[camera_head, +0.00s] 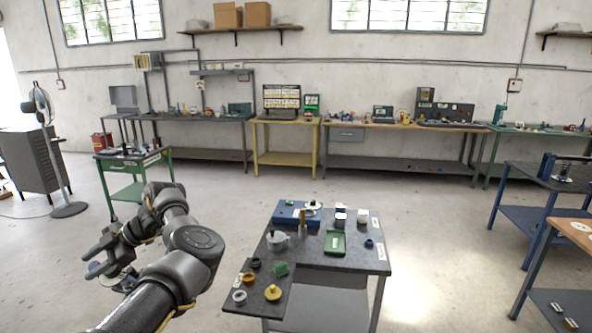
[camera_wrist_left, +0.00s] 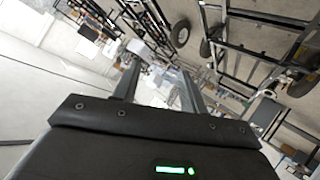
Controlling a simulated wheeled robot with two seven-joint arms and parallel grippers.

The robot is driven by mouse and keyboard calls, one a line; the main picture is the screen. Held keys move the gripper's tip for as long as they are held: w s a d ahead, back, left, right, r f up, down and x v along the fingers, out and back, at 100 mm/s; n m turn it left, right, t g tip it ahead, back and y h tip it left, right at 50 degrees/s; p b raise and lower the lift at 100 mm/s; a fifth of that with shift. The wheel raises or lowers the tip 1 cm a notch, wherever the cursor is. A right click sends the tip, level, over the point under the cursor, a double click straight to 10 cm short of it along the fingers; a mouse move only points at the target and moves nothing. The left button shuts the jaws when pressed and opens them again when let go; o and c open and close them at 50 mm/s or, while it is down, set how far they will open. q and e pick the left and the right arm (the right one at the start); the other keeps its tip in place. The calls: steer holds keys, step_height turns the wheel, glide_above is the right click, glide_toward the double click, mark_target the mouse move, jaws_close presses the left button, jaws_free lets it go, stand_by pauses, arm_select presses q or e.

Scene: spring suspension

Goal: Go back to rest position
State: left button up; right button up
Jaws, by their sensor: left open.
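My left arm comes in from the bottom left of the head view, and its gripper (camera_head: 98,260) hangs in the air left of the small grey table. The gripper is open, with its fingers pointing left and nothing seen between them. In the left wrist view the two fingers (camera_wrist_left: 158,85) stand apart, with a tilted view of racks and wheels beyond them. My right gripper does not show in either view.
The small grey table (camera_head: 350,262) holds a blue box (camera_head: 290,215), a green tray (camera_head: 335,243), a grey pot (camera_head: 277,241) and a yellow part (camera_head: 273,293). A green cart (camera_head: 130,165) stands behind my left arm. Workbenches line the back wall. Open floor lies between.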

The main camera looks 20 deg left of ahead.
arm_select(q)
steer(key=s+a+f+m+t+y, duration=0.1)
steer(key=s+a+f+t+y, duration=0.15)
steer(key=a+y, duration=0.35)
steer(key=w+d+r+m+t+y, duration=0.1)
steer(key=w+d+m+t+y, duration=0.1)
steer(key=w+m+t, duration=0.6)
steer(key=w+d+f+m+t+h, duration=0.2)
steer(key=d+f+m+t+h, duration=0.3)
steer(key=d+m+t, duration=0.45)
steer(key=s+d+f+m+h, duration=0.2)
steer(key=d+f+m+h, duration=0.4)
steer(key=d, duration=0.8)
steer(key=s+d+f+m+g+h, duration=0.2)
steer(key=s+d+f+m, duration=0.1)
steer(key=s+d+f, duration=0.3)
steer(key=s+d+f+m+g+h, duration=0.1)
steer(key=s+d+f+m+g, duration=0.2)
steer(key=d, duration=0.4)
steer(key=s+d+f+m+g+h, duration=0.35)
steer(key=s+d, duration=0.85)
steer(key=s, duration=0.5)
step_height(320, 180, down, 24)
steer(key=p, duration=0.1)
steer(key=s+a+f+g+p, duration=0.1)
steer(key=s+a+f+g, duration=0.1)
steer(key=s+f, duration=1.3)
steer(key=shift+s+a+f+m+y, duration=0.35)
steer(key=shift+s+a, duration=0.25)
steer(key=shift+s, duration=0.4)
